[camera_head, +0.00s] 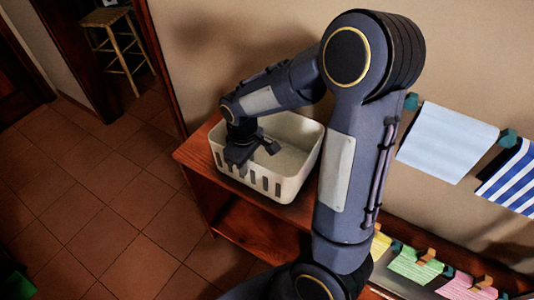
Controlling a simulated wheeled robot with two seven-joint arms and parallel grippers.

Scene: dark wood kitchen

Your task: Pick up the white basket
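The white basket (283,187) stands upright on the wooden shelf unit in the middle of the camera_head view. It has slots along its front wall and looks empty where I can see inside. My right gripper (254,153) is at the basket's left part, pointing down over the front-left rim. Its two fingers show apart, one near the front wall and one over the inside. I cannot tell whether they touch the basket. My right arm hides part of the basket's back and right side. My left gripper is not in view.
The wooden shelf (240,226) has an open lower compartment. A beige wall (230,40) is close behind it. Cloths hang on the right, including a pale blue one (447,143) and a striped one (513,181). A wooden stool (112,40) stands far back.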

